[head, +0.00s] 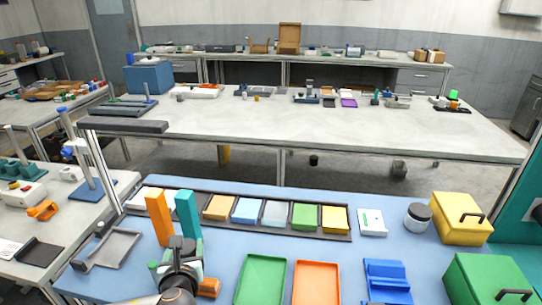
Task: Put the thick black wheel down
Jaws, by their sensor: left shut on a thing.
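My left gripper (181,244) shows at the lower left, seen from behind, over the near end of the blue-topped bench (330,252). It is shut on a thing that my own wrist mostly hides. Only small dark parts show there, and I cannot clearly make out the thick black wheel among them. My right gripper is not in view.
A dark rack (348,239) with coloured bins runs along the bench's back. A grey tray (112,249) lies left. Green (260,281) and orange trays (316,284), a blue holder (388,280), a black-lidded jar (418,217) and yellow (461,218) and green boxes (490,281) lie right.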

